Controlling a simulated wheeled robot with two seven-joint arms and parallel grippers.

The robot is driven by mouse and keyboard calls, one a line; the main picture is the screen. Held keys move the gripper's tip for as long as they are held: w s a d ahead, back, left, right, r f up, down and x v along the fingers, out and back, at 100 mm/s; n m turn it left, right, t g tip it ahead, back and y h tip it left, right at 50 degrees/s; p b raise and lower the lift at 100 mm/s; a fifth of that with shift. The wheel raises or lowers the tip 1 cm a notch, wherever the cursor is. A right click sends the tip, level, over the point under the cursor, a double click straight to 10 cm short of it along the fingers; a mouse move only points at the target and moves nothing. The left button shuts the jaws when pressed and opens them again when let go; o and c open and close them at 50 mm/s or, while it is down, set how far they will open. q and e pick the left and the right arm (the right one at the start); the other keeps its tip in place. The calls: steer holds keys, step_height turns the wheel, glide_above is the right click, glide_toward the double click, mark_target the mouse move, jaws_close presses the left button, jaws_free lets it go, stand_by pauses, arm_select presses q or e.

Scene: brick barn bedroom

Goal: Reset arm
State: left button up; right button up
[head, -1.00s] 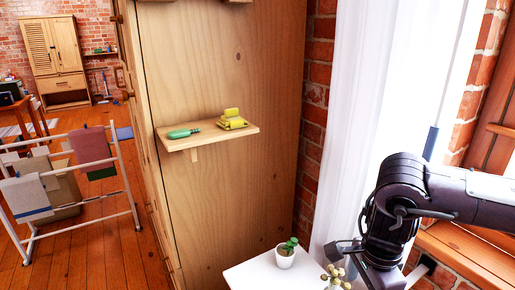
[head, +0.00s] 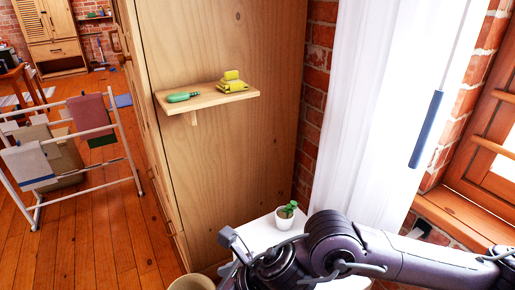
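My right arm comes in from the right and reaches low across the white table (head: 262,232). Its gripper end (head: 236,252) is at the bottom centre, at the left side of the table. The fingers are partly hidden by the wrist and cut by the lower edge, so I cannot tell if they are open or shut. No held thing shows. My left gripper is out of view.
A small potted plant (head: 285,217) stands on the table close behind my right arm. A wooden shelf (head: 207,101) on the cabinet holds a green bottle and yellow items. A drying rack (head: 92,135) stands left. A round beige container (head: 192,284) shows at the bottom.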

steer(key=w+a+r+m+t+y, duration=0.25)
steer(key=a+r+m+t, duration=0.2)
steer(key=r+m, duration=0.65)
steer(key=w+d+f+m+t+h, duration=0.1)
steer(key=w+d+f+m+h, duration=0.2)
steer(key=d+m, duration=0.55)
steer(key=d+f+m+t+h, duration=0.2)
steer(key=d+f+m, duration=0.3)
steer(key=m, duration=0.7)
steer(key=s+d+f+m+g+h, duration=0.3)
steer(key=s+d+f+m, duration=0.35)
steer(key=d+m, duration=0.2)
steer(key=s+d+f+m+g+h, duration=0.3)
steer(key=s+d+f+m+g, duration=0.15)
steer(key=d+f+m, duration=0.4)
step_height(320, 180, down, 26)
steer(key=s+d+n+p, duration=0.2)
steer(key=s+d+f+g, duration=0.1)
steer(key=s+d+f, duration=0.2)
steer(key=s+f, duration=1.5)
steer(key=shift+s+d+p, duration=0.15)
steer(key=shift+s+p, duration=0.3)
steer(key=shift+s, duration=0.55)
